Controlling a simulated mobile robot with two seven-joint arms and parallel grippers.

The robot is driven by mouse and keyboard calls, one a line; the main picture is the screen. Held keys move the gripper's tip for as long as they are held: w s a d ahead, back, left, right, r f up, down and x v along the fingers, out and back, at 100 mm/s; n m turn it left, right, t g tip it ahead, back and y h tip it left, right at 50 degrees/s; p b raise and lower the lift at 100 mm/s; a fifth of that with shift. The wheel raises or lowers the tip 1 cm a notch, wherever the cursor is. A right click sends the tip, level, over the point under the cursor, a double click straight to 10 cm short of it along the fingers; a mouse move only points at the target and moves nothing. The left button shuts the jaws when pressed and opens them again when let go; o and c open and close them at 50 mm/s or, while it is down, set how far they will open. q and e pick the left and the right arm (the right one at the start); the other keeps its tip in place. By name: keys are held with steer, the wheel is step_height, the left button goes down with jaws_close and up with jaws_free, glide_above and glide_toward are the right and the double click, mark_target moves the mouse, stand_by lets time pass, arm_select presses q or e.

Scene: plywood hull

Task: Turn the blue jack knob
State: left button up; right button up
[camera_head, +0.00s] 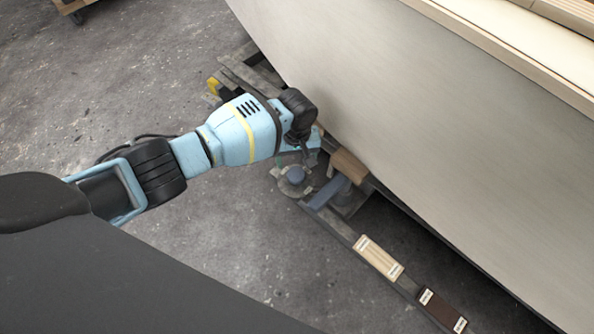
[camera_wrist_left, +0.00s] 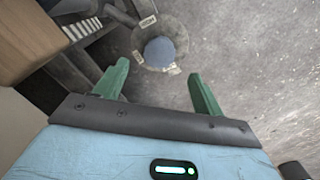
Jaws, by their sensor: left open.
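The blue jack knob (camera_head: 295,175) is a small round blue-grey cap on a round grey disc, low beside the hull. It also shows in the left wrist view (camera_wrist_left: 160,51), above the gap between my green fingers. My left gripper (camera_wrist_left: 159,76) is open and empty, with the knob beyond its fingertips and not visibly touched. In the head view the left gripper (camera_head: 293,160) is mostly hidden by its own wrist, close to the knob. My right gripper is not in view.
The pale curved plywood hull (camera_head: 420,110) fills the right side. A dark beam along the floor carries a light wooden block (camera_head: 378,257) and a dark brown block (camera_head: 442,308). A brown wooden block (camera_head: 349,166) sits under the hull near the knob.

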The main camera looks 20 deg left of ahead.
mark_target(296, 175)
arm_select(q)
step_height(296, 175, down, 6)
steer(key=b, duration=0.3)
steer(key=shift+f, duration=0.2)
steer(key=shift+f+b, duration=0.45)
steer(key=shift+c, duration=0.2)
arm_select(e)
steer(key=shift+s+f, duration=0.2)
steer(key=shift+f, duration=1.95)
arm_select(q)
steer(key=c, duration=0.9)
steer(key=shift+c, duration=0.2)
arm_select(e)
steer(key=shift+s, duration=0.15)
